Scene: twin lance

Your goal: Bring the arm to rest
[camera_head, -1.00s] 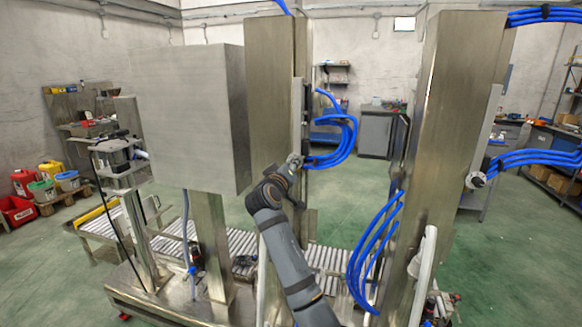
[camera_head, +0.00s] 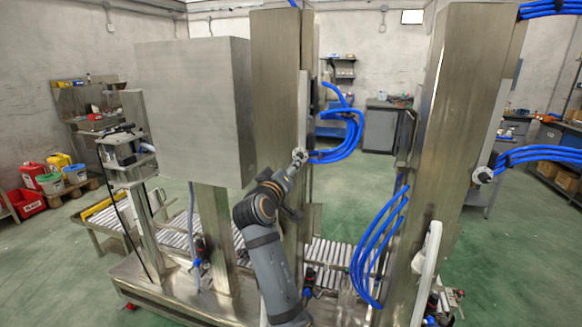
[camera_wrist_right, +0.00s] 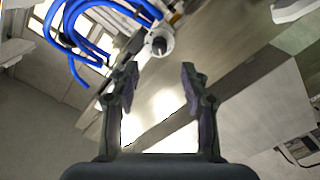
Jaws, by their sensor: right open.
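My right arm rises from the bottom middle of the head view and ends in front of the left steel column (camera_head: 277,95), close to a round grey fitting (camera_head: 299,156) with blue hoses. Its fingers are not clear in that view. In the right wrist view my right gripper (camera_wrist_right: 160,88) is open, with nothing between its two dark fingers. A round grey fitting (camera_wrist_right: 159,45) and blue hoses (camera_wrist_right: 75,35) show beyond the fingertips, apart from them. My left gripper is not in view.
A large steel box (camera_head: 195,112) stands left of my arm. The right steel column (camera_head: 445,130) has blue hoses (camera_head: 378,250) hanging beside it. A roller conveyor (camera_head: 330,254) runs low behind the arm. Green floor (camera_head: 510,265) is open at the right.

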